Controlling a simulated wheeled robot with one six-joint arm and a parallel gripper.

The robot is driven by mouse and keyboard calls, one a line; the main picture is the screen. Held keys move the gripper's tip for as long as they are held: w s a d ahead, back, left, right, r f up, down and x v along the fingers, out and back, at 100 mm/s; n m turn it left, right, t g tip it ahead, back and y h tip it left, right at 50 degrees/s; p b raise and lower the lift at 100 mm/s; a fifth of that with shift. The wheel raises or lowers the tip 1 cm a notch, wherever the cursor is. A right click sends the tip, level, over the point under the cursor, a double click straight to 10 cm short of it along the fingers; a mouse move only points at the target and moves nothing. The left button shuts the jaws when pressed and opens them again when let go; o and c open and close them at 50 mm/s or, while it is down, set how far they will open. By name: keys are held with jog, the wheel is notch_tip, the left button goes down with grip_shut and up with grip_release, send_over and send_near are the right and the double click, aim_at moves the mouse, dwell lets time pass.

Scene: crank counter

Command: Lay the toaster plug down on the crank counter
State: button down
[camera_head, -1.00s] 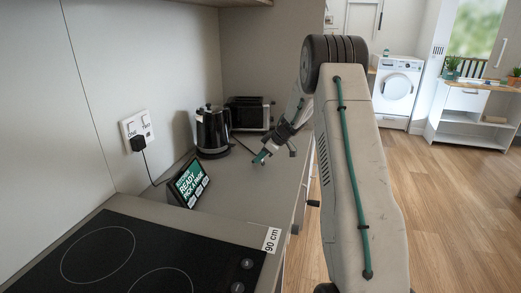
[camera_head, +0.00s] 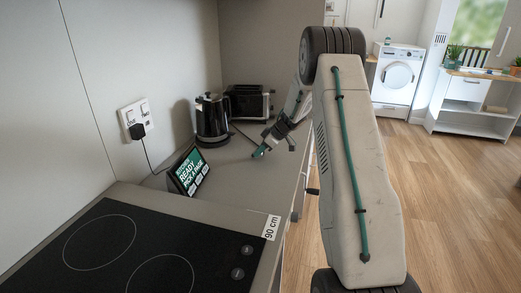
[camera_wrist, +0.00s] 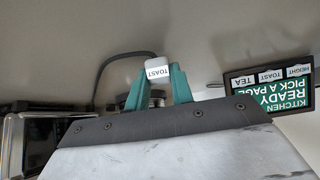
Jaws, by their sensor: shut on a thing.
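The toaster plug (camera_wrist: 157,68) is a small white block labelled TOAST. In the wrist view it sits between the green fingertips of my gripper (camera_wrist: 160,84), which is shut on it. A dark cable (camera_wrist: 113,62) curves away from it to the left. In the head view my gripper (camera_head: 259,152) is low over the crank counter (camera_head: 228,181), right of the kettle. The plug is too small to make out there. I cannot tell whether it touches the counter. The toaster (camera_head: 249,102) stands at the back of the counter, and part of it shows in the wrist view (camera_wrist: 25,145).
A black kettle (camera_head: 212,118) stands left of my gripper. A tablet on a stand (camera_head: 188,171) is nearer, by the wall. A hob (camera_head: 125,245) fills the front. A black plug (camera_head: 138,131) is in the wall socket. The counter between tablet and gripper is clear.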

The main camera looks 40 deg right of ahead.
jog(key=shift+f, duration=0.35)
jog(key=c, duration=1.1)
grip_release()
jog(key=shift+c, duration=0.2)
jog(key=v, duration=0.7)
jog(key=shift+s+d+r, duration=0.15)
jog(key=shift+s+r, duration=0.05)
jog(key=shift+r, duration=0.15)
